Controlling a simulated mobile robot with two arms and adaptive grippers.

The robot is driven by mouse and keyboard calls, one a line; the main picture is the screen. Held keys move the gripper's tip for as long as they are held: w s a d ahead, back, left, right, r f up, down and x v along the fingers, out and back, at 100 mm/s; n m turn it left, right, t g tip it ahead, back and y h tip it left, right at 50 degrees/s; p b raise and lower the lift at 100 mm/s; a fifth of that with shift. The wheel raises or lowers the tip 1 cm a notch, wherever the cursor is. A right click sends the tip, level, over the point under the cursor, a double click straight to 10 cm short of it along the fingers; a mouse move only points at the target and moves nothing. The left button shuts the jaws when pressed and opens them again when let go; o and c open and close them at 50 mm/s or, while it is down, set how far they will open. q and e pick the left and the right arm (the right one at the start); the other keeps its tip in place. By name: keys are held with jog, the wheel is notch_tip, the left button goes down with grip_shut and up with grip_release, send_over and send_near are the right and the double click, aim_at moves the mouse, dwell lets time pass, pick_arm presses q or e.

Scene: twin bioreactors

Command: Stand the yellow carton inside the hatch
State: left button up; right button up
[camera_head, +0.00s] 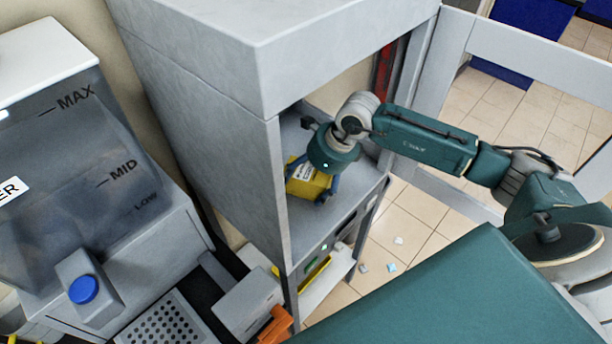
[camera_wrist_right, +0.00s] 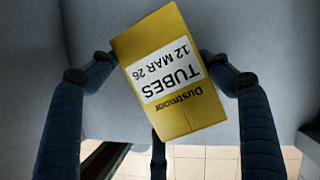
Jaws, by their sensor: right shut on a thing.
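The yellow carton (camera_head: 305,181) is inside the hatch, the open compartment of the grey cabinet (camera_head: 341,204). My right gripper (camera_head: 313,176) reaches in from the right and is shut on the carton. In the right wrist view the carton (camera_wrist_right: 172,78) sits between the dark fingers (camera_wrist_right: 160,82), with its label "TUBES 12 MAR 26" upside down and its outline slanted in the picture. The gripper covers part of the carton in the head view. I cannot tell whether its base touches the hatch floor. My left gripper is not in view.
An open door with a pale frame (camera_head: 540,54) stands right of the hatch. A machine with a dark clear tank (camera_head: 80,170) and a blue button (camera_head: 83,289) stands at the left. Below the hatch are a shelf (camera_head: 328,288) and small scraps on the tiled floor (camera_head: 418,232).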

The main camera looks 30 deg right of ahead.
aim_at(310, 176)
jog(key=shift+w+a, duration=0.1)
jog(key=shift+w, duration=0.1)
jog(key=shift+f, duration=0.25)
jog(key=o, duration=1.3)
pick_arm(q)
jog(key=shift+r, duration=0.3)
pick_arm(e)
jog(key=shift+r, duration=0.15)
jog(key=shift+s+r, duration=0.1)
jog(key=shift+r, duration=0.15)
jog(key=b+v, duration=0.2)
jog(key=v, duration=0.4)
jog(key=shift+s+b, duration=0.15)
jog(key=shift+b, duration=0.2)
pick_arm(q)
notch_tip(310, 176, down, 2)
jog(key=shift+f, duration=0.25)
pick_arm(e)
jog(key=shift+r, duration=0.4)
